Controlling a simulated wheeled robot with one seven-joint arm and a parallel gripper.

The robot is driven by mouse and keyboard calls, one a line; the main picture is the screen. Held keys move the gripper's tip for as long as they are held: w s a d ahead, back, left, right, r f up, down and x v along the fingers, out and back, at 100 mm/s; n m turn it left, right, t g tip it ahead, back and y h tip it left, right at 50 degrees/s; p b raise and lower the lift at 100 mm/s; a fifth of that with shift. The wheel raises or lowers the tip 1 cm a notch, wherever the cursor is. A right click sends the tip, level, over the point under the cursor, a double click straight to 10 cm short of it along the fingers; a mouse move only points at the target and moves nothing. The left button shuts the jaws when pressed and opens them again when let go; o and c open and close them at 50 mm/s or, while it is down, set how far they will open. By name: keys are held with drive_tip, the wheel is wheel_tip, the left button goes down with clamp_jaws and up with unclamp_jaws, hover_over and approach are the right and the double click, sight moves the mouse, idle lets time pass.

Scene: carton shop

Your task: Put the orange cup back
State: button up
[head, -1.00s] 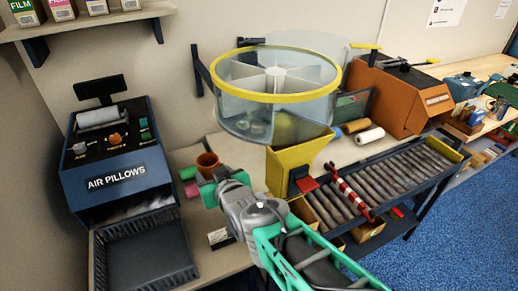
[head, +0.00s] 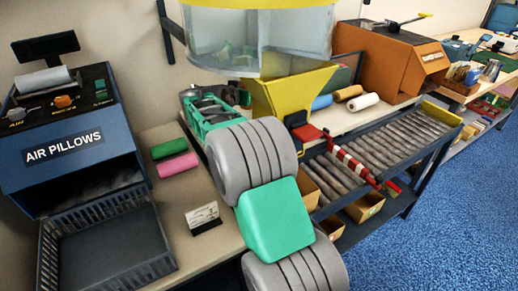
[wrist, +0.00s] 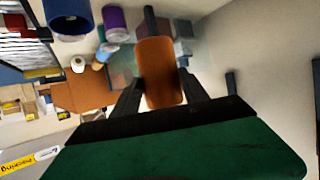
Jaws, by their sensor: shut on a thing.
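My gripper (wrist: 161,88) is shut on the orange cup (wrist: 160,68), with a dark finger on each side of it in the wrist view. That view looks upside down, since lettering in it is inverted. In the head view my arm stretches over the bench toward the wall, left of the yellow hopper. My fingers and the orange cup cannot be made out there. A blue cup (wrist: 69,20) and a purple cup (wrist: 115,22) show near the top edge of the wrist view, apart from the orange cup.
The clear round drum (head: 265,40) and yellow hopper (head: 285,95) stand close right of my arm. The air pillow machine (head: 75,150) is at left. Green (head: 169,148) and pink (head: 177,165) rolls and a small card (head: 203,217) lie between. A roller conveyor (head: 400,150) runs right.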

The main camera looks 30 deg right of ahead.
drive_tip(key=d+f, duration=0.1)
drive_tip(key=d+f+m+g+b, duration=0.1)
drive_tip(key=d+f+m+g+h, duration=0.1)
drive_tip(key=d+f, duration=0.1)
drive_tip(key=shift+w+b, duration=0.4)
drive_tip(key=shift+d, duration=0.35)
wheel_tip(320, 180, down, 10)
drive_tip(key=shift+s+r, duration=0.1)
drive_tip(key=shift+r, duration=0.1)
drive_tip(key=shift+f+b, duration=0.1)
drive_tip(key=shift+b, duration=0.2)
drive_tip(key=shift+f, duration=0.2)
drive_tip(key=o, duration=1.1)
drive_tip(key=shift+r, duration=0.1)
